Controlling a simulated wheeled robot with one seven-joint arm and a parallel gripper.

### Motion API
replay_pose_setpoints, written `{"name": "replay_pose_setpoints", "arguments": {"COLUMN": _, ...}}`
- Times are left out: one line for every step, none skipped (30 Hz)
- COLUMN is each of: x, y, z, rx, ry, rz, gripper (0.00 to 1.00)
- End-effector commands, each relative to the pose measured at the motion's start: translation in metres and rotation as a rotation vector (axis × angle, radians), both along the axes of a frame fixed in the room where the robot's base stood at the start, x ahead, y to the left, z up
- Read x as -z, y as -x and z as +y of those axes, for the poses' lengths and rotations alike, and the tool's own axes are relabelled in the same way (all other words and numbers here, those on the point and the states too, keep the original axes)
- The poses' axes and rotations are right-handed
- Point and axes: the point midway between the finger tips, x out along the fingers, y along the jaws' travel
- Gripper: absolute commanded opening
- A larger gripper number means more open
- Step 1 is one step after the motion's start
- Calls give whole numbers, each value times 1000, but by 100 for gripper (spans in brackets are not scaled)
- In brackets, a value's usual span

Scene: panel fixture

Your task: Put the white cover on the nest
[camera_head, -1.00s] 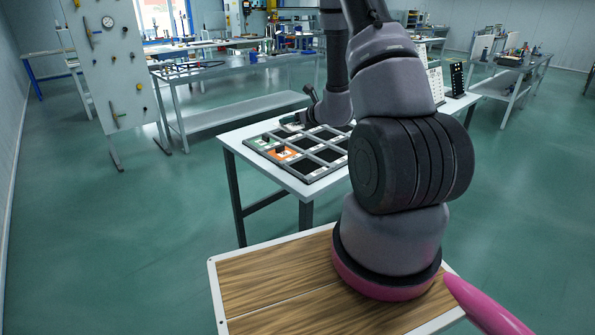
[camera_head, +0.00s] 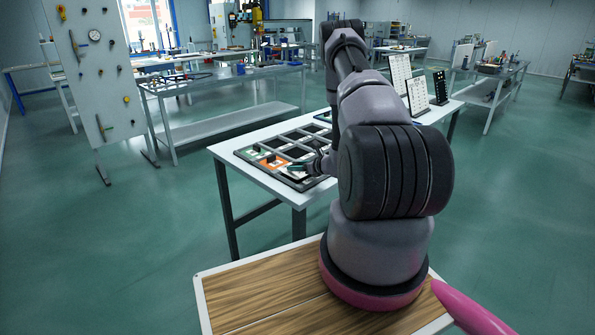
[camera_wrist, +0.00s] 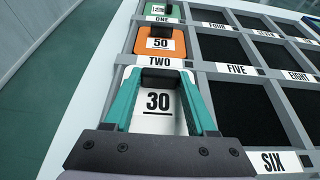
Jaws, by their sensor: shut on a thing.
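The white cover (camera_wrist: 158,122), marked 30 and with a dark knob, is between the teal fingers of my gripper (camera_wrist: 160,90) in the wrist view. My gripper is shut on it. The cover is over the compartment just below the one labelled TWO. I cannot tell whether it is seated or slightly above, and that compartment's own label is hidden by my gripper. In the head view my gripper (camera_head: 312,166) is low over the near side of the panel fixture (camera_head: 243,153).
An orange cover (camera_wrist: 160,42) marked 50 sits in the TWO compartment, with a green cover (camera_wrist: 160,12) beyond it. The compartments to the right, such as the dark FIVE one (camera_wrist: 228,108), look empty. The fixture lies on a white table (camera_head: 228,146). Upright boards (camera_head: 418,95) stand behind my arm.

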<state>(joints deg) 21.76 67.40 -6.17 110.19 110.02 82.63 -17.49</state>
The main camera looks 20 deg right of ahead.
Motion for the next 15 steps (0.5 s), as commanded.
{"name": "replay_pose_setpoints", "arguments": {"x": 9, "y": 0, "z": 0, "rx": 1, "ry": -1, "rz": 2, "gripper": 0}}
{"name": "replay_pose_setpoints", "arguments": {"x": 13, "y": 0, "z": 0, "rx": 1, "ry": -2, "rz": 1, "gripper": 0}}
{"name": "replay_pose_setpoints", "arguments": {"x": 16, "y": 0, "z": 0, "rx": 0, "ry": -1, "rz": -1, "gripper": 0}}
{"name": "replay_pose_setpoints", "arguments": {"x": 17, "y": 0, "z": 0, "rx": 1, "ry": 0, "rz": -1, "gripper": 0}}
{"name": "replay_pose_setpoints", "arguments": {"x": 17, "y": 0, "z": 0, "rx": 1, "ry": 0, "rz": -2, "gripper": 0}}
{"name": "replay_pose_setpoints", "arguments": {"x": 16, "y": -1, "z": 0, "rx": 1, "ry": 1, "rz": -2, "gripper": 0}}
{"name": "replay_pose_setpoints", "arguments": {"x": 16, "y": -1, "z": 0, "rx": 1, "ry": 1, "rz": -2, "gripper": 0}}
{"name": "replay_pose_setpoints", "arguments": {"x": 16, "y": 0, "z": 0, "rx": 1, "ry": 1, "rz": -2, "gripper": 0}}
{"name": "replay_pose_setpoints", "arguments": {"x": 16, "y": 0, "z": 0, "rx": 1, "ry": 0, "rz": -2, "gripper": 0}}
{"name": "replay_pose_setpoints", "arguments": {"x": 16, "y": 0, "z": 0, "rx": 1, "ry": 1, "rz": -2, "gripper": 0}}
{"name": "replay_pose_setpoints", "arguments": {"x": 16, "y": 0, "z": 0, "rx": 1, "ry": 0, "rz": -2, "gripper": 0}}
{"name": "replay_pose_setpoints", "arguments": {"x": 17, "y": 0, "z": 0, "rx": 1, "ry": 0, "rz": -1, "gripper": 0}}
{"name": "replay_pose_setpoints", "arguments": {"x": 18, "y": 0, "z": 0, "rx": 1, "ry": 0, "rz": -1, "gripper": 0}}
{"name": "replay_pose_setpoints", "arguments": {"x": 19, "y": 0, "z": 0, "rx": 1, "ry": 0, "rz": -1, "gripper": 0}}
{"name": "replay_pose_setpoints", "arguments": {"x": 20, "y": 0, "z": 0, "rx": 1, "ry": 0, "rz": -1, "gripper": 64}}
